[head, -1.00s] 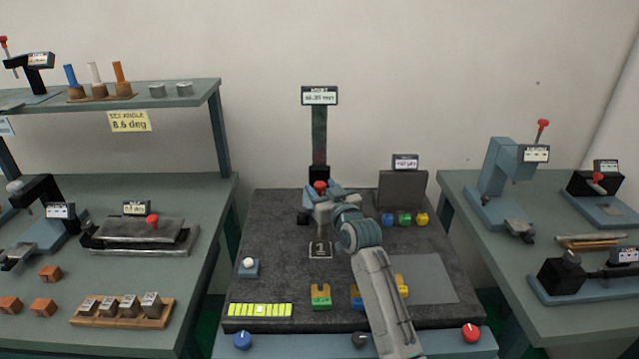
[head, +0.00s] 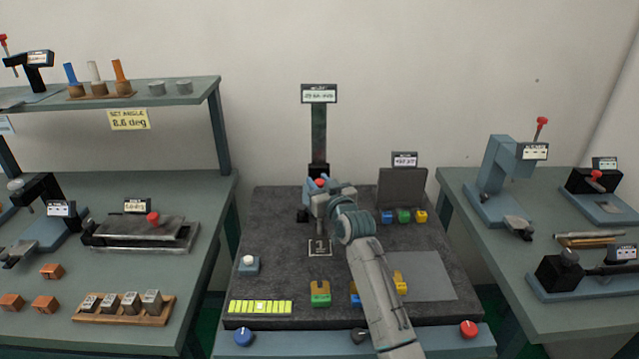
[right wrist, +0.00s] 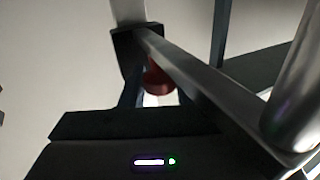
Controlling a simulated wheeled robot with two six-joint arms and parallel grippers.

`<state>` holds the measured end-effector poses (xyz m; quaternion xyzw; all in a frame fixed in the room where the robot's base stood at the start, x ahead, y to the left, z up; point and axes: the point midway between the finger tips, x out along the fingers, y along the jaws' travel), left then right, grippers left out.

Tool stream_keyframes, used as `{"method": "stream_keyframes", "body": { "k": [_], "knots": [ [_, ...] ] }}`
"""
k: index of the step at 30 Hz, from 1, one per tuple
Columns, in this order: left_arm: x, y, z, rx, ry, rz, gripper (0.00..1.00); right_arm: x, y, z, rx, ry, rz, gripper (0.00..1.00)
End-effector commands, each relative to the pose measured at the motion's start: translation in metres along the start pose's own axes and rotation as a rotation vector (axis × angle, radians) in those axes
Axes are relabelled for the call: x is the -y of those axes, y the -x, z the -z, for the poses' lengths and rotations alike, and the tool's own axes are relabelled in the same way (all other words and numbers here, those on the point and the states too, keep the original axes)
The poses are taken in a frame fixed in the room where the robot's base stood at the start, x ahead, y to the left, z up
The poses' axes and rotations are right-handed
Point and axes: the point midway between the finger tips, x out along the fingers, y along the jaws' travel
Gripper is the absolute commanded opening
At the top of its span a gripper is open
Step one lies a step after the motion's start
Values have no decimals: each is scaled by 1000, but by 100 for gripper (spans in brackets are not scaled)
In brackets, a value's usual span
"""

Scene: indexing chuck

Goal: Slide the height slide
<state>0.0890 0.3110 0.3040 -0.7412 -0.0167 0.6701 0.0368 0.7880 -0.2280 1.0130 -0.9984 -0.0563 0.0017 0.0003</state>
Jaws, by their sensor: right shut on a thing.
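The height slide is a dark upright column (head: 319,130) at the back of the middle bench, with a readout sign (head: 319,94) on top whose digits are too blurred to read. Its black carriage (head: 319,170) sits low on the column, with a red knob (head: 320,182) in front. My right gripper (head: 318,190) is shut on the red knob, which it partly hides. In the right wrist view the red knob (right wrist: 158,78) shows between dark gripper parts. My left gripper is not in view.
A dark grey panel (head: 402,188) stands right of the column, with blue, green and yellow pieces before it. A white button (head: 248,263) and a yellow-green strip (head: 260,307) lie front left. Side benches (head: 580,250) hold other devices. Wall space above the carriage is clear.

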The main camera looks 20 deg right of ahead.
Motion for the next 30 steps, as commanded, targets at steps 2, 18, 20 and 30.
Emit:
{"method": "stream_keyframes", "body": {
  "k": [2,18,20,30],
  "knots": [
    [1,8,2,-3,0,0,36,0,0,13,-5,1,0,0],
    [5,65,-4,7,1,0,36,0,0,106,-11,1,-1,0],
    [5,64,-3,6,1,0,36,0,0,105,-11,1,-1,0],
    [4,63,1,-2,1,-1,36,0,0,102,-8,1,0,48]
  ]
}}
